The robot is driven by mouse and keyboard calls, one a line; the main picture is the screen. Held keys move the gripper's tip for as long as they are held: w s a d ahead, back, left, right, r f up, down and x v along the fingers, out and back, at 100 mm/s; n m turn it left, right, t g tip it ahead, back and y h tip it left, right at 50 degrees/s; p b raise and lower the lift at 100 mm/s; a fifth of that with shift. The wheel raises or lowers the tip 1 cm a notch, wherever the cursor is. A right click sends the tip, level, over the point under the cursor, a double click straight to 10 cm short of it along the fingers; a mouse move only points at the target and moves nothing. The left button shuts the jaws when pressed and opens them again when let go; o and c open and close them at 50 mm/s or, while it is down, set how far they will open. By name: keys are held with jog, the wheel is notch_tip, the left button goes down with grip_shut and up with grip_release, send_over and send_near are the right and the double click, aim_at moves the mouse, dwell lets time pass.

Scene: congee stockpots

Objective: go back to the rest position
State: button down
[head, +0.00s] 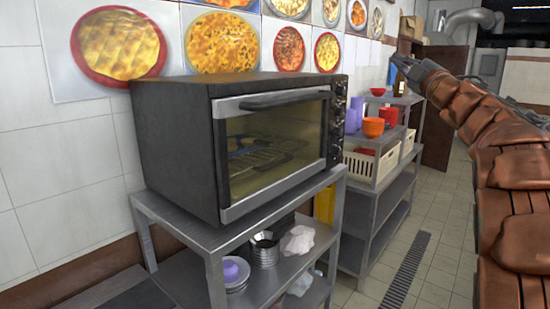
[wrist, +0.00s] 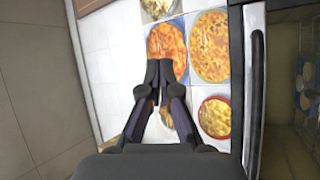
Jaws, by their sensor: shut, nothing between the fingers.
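My gripper (wrist: 160,75) is in the lower middle of the wrist view, its two fingers shut with nothing between them. Tiled wall with food pictures shows beyond it, and it appears apart from everything. In the head view my gripper (head: 396,62) is at the upper right, at the end of my brown-covered arm, small and partly hidden by the arm. It is raised in front of the shelf area, to the right of the oven.
A black oven (head: 170,150) with a closed glass door stands on a metal rack (head: 205,238); its edge shows at right in the wrist view (wrist: 236,75). Another shelf (head: 364,195) holds bowls and a cream basket (head: 362,166). The tiled floor (head: 440,235) at right is clear.

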jog(key=s+d+f+m+h, duration=0.2)
jog(key=d+f+m+h, duration=0.3)
jog(key=m+h, duration=0.4)
jog(key=s+f+m+g+h, duration=0.1)
jog(key=s+f+m+g, duration=0.25)
jog(key=f, duration=0.35)
jog(key=s+d+f+m+g+h, duration=0.1)
jog(key=s+f+m+g, duration=0.1)
jog(key=s+f+g, duration=0.4)
jog(key=s+f+m+g+h, duration=0.1)
jog(key=s+f+m, duration=0.25)
jog(key=f, duration=0.55)
jog(key=s+a+f+g+y, duration=0.2)
jog(key=s+a+f+g, duration=0.2)
jog(key=s, duration=0.8)
jog(key=s+a+f+g+y, duration=0.2)
jog(key=s+a+f+g, duration=0.2)
jog(key=s+a+f, duration=0.5)
jog(key=s+a+f+g+y, duration=0.1)
jog(key=s+a+f+g, duration=0.4)
jog(key=s+f, duration=0.5)
jog(key=s+a, duration=0.2)
jog(key=s, duration=0.3)
jog(key=shift+s+f+n+y, duration=0.25)
jog(key=shift+f+n+y, duration=0.05)
jog(key=shift+f+y, duration=0.1)
